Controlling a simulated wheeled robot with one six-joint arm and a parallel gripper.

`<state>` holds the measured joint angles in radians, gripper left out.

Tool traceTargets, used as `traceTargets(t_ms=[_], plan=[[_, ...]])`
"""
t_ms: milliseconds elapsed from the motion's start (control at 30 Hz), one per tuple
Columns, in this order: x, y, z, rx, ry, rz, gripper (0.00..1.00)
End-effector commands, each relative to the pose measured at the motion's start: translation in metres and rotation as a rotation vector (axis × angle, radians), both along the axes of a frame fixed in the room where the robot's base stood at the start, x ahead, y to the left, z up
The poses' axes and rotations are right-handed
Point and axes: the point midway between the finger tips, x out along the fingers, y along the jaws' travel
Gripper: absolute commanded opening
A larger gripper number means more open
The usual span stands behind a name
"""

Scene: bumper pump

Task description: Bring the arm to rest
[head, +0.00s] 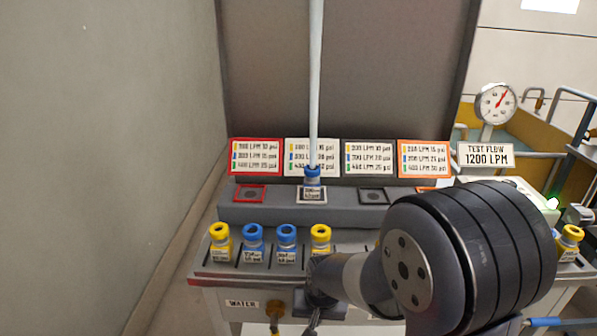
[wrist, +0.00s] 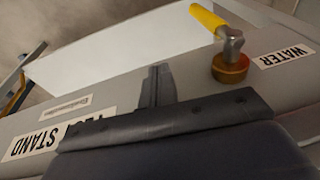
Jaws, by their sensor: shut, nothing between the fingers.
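My arm reaches in from the lower right of the head view, and its large black joint covers part of the bench. My gripper (head: 312,322) points down in front of the bench's front edge, near the WATER label (head: 242,303). In the wrist view my gripper (wrist: 156,72) shows its fingers together with nothing between them. It is in front of the grey test stand panel (wrist: 110,98). I cannot tell whether it touches the panel.
A yellow-handled brass valve (wrist: 230,68) juts from the panel close to my gripper. Yellow and blue nozzles (head: 253,241) stand in the front rack. One blue nozzle (head: 313,178) stands on the raised shelf under a pale vertical pipe (head: 316,80). A gauge (head: 496,103) is at right.

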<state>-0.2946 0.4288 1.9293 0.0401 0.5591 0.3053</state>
Motion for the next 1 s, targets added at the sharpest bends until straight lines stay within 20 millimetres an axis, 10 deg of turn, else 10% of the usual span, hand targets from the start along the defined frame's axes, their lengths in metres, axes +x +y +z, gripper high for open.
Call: traceTargets(t_ms=[1000], plan=[[-0.001, -0.002, 0.031, -0.093, 0.006, -0.001, 0.0]])
